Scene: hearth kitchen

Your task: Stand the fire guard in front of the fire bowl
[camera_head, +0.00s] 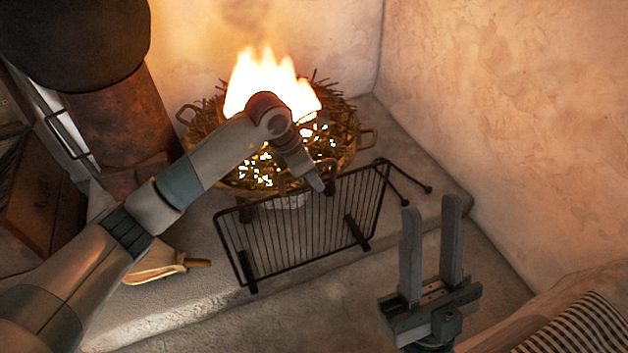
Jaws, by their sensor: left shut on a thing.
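The fire guard (283,234) is a black wire grille with feet. It is upright and slightly tilted at the near side of the fire bowl, over the pale stone hearth. Whether its feet bear on the stone is hard to tell. The fire bowl (347,157) is a round basin with side handles, full of twigs, glowing bits and tall flames. My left gripper (318,186) is shut on the guard's top rail; its fingertips are small and partly hidden. My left arm crosses in front of the bowl. My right gripper (431,205) is open and empty, right of the guard.
Bellows (155,265) lie on the hearth left of the guard. A rusty cylinder (120,115) and a dark round pot (72,40) stand at upper left. The hearth edge drops in front. Walls close the back and right. A striped cloth (580,327) is at lower right.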

